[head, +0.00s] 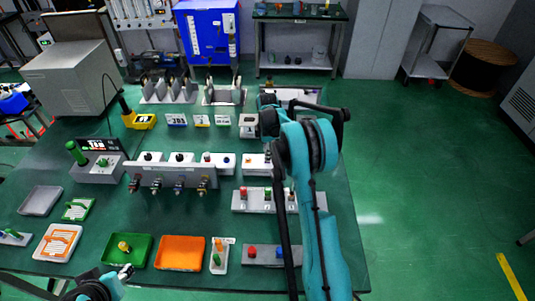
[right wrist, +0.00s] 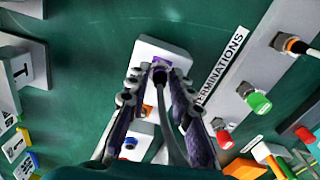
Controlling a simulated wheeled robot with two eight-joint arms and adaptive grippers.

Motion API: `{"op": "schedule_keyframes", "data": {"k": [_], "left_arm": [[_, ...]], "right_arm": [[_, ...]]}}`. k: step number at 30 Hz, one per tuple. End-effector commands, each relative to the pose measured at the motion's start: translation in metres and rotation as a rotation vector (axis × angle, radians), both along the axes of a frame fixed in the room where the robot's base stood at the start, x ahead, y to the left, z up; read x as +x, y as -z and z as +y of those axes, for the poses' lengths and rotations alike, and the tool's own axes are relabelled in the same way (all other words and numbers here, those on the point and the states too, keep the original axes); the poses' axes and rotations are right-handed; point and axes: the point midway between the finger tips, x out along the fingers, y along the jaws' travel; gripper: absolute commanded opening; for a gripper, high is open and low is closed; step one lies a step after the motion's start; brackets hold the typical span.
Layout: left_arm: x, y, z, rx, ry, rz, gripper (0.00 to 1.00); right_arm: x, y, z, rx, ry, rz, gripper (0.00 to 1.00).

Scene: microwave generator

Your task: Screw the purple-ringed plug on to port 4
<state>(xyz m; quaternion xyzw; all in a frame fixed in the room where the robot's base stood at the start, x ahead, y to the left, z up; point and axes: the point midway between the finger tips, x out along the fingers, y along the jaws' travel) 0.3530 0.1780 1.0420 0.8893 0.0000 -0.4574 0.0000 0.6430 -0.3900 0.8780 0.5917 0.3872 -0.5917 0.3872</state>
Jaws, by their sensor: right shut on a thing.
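The purple-ringed plug (right wrist: 159,64) sits between the fingers of my right gripper (right wrist: 157,82), at a white block (right wrist: 175,50). A grey cable runs back from it between the fingers. In the head view my right gripper (head: 265,116) is beside the white block (head: 247,131), and the plug is hidden there. I cannot tell whether the plug is seated in the block or just above it. A grey panel (head: 170,172) with several metal connectors along its front stands mid-table; its port numbers are unreadable. My left gripper (head: 118,277) is only partly visible at the bottom left.
A strip with a green-capped connector (right wrist: 258,102) and a "TERMINATIONS" label (right wrist: 223,62) lies right of the gripper in the wrist view. Green (head: 108,260) and orange (head: 156,262) trays line the front edge. Bare green table (head: 190,220) lies before the panel.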

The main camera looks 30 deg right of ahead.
Motion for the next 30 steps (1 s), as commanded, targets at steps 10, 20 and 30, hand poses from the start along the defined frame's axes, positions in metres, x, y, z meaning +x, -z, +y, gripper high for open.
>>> {"op": "schedule_keyframes", "data": {"k": [10, 20, 30], "left_arm": [[-0.0001, -0.0001, 0.0000, 0.000, 0.000, 0.000, 0.40], [-0.0001, -0.0001, 0.0000, 0.000, 0.000, 0.000, 0.40], [-0.0001, -0.0001, 0.0000, 0.000, 0.000, 0.000, 0.40]], "right_arm": [[0.0001, 0.0001, 0.0000, 0.000, -0.038, 0.000, 0.00], [0.0001, 0.0001, 0.0000, 0.000, -0.037, 0.000, 0.40], [0.0001, -0.0017, 0.0000, 0.000, -0.037, 0.000, 0.43]]}}
